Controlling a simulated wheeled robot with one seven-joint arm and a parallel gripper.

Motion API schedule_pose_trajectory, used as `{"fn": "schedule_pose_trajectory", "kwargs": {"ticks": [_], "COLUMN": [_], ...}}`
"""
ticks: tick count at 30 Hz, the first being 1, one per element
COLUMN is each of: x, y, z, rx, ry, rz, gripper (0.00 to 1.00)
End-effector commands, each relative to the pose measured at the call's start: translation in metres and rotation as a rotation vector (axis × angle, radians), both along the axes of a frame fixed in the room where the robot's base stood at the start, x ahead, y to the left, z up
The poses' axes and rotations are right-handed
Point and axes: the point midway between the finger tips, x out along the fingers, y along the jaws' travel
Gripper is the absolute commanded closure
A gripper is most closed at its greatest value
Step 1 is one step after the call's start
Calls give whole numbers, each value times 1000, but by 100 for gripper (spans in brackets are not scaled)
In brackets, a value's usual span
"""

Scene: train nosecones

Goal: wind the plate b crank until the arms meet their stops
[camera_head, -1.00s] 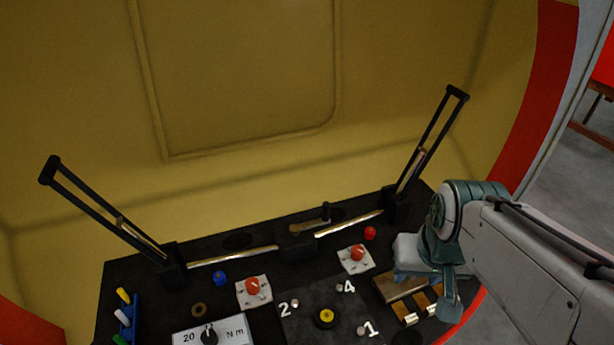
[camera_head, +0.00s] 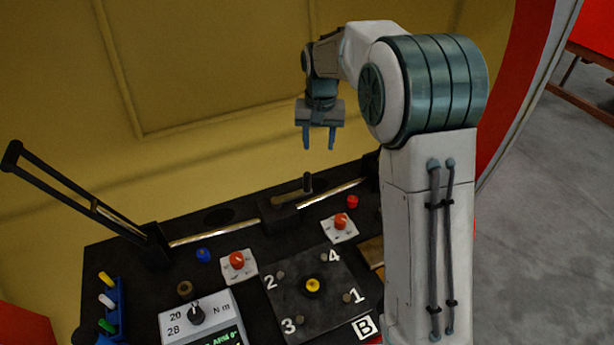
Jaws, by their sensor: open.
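My gripper (camera_head: 319,146) is open and empty, its two fingers pointing down. In the picture it sits above the small black crank handle (camera_head: 307,183), with a gap between them. The crank stands upright on a black box between two shiny rods (camera_head: 228,232). The left black arm (camera_head: 80,204) leans up and outward to the left. The right arm is hidden behind my own arm. Plate B (camera_head: 335,270) is a dark square with a yellow-topped knob (camera_head: 313,287), numbered points 1, 2, 3 and the 4, and a white B label.
Two orange-red knobs on white plates (camera_head: 237,262) (camera_head: 341,224), a blue cap (camera_head: 203,255) and a red cap (camera_head: 352,201) stand on the black bench. A torque dial box (camera_head: 178,327) with a green-text screen and a blue rack (camera_head: 116,305) are at front left. A yellow wall rises behind.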

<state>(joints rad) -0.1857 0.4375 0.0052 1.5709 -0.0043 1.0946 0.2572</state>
Motion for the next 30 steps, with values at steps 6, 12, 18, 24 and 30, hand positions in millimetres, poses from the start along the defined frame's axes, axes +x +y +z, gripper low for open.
{"fn": "schedule_pose_trajectory", "kwargs": {"ticks": [6,12,18,24,30], "x": [34,41,40,40,40], "y": [22,27,27,27,27], "z": [-33,-47,-79,-122,-157], "rx": [-5,-6,-7,-7,-6], "ry": [32,41,44,43,42], "rz": [-7,-10,-10,-10,-10], "gripper": [57,57,57,57,57]}}
